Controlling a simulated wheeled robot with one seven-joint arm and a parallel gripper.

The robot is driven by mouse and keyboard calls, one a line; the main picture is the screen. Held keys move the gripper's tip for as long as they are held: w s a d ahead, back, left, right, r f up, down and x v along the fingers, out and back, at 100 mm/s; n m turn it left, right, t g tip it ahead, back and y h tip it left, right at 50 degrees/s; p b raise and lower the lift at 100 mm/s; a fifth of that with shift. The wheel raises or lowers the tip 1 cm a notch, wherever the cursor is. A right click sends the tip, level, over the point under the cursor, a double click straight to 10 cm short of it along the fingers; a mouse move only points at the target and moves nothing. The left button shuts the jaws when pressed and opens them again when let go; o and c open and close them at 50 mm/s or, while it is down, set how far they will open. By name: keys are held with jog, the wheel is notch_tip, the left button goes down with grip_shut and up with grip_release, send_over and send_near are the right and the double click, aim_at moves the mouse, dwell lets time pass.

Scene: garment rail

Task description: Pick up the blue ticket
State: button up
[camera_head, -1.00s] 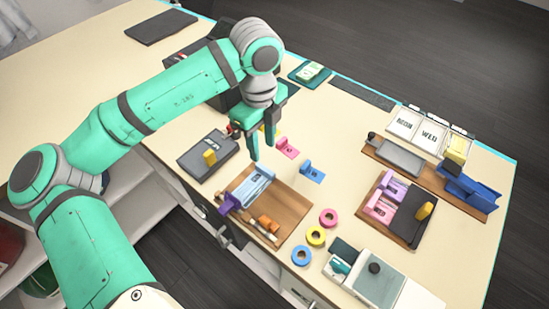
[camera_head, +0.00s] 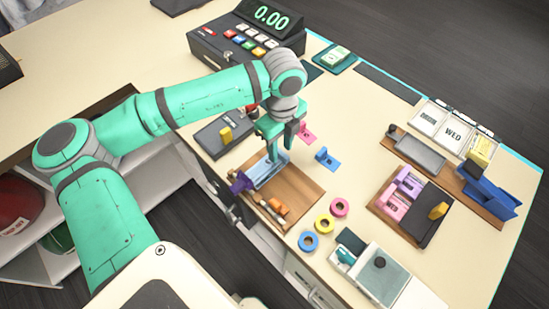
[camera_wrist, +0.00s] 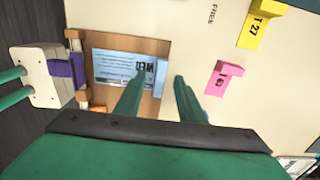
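The blue ticket (camera_head: 327,157) is a small blue piece with a raised tab, lying on the cream counter right of the wooden tray in the head view. I cannot make it out in the wrist view, where my fingers and palm cover part of the counter. My gripper (camera_head: 283,153) is open and empty, left of the blue ticket, its tips by the upper end of the pale blue slip on the tray. The wrist view shows the two fingers apart (camera_wrist: 159,77), with the slip and its pale blue bar beyond them.
A pink ticket (camera_head: 306,134) lies just above the blue one; a yellow ticket (camera_wrist: 262,22) shows in the wrist view. The wooden tray (camera_head: 306,190) holds the slip (camera_head: 266,172). Tape rings (camera_head: 324,224) lie below. A cash register (camera_head: 245,40) stands behind my arm.

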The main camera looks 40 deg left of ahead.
jog(key=shift+f, duration=0.4)
grip_shut()
jog(key=shift+r, duration=0.1)
notch_tip(320, 180, up, 15)
dwell(1.0)
